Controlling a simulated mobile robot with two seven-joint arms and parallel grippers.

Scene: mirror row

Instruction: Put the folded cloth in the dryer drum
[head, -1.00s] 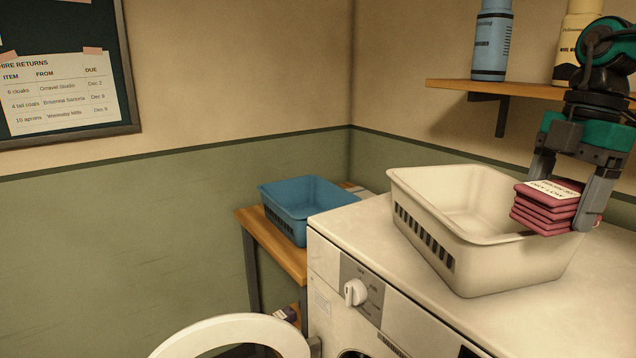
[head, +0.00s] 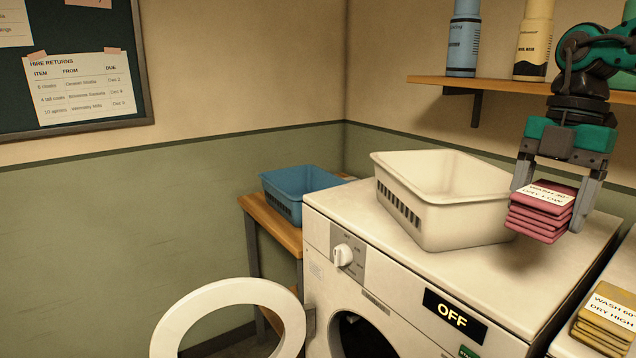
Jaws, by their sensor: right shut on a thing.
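The folded cloth (head: 538,215) is a dark pink stack with a white label reading WASH 30 and DRY LOW. My right gripper (head: 551,208) is shut on it, one finger at each side, at the right of the white basket above the machine top. The white front-loading machine (head: 480,268) has its round door (head: 178,326) swung open to the left. Its drum opening (head: 362,338) is dark and partly cut off by the bottom edge. Its display (head: 455,312) reads OFF. I cannot tell whether this machine is the dryer. My left gripper is out of view.
A white basket (head: 455,225) stands on the machine top, left of the held cloth. A mustard folded cloth (head: 597,335) labelled DRY HIGH lies at lower right. A blue basket (head: 283,194) sits on a wooden table. A shelf (head: 500,87) with bottles hangs above.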

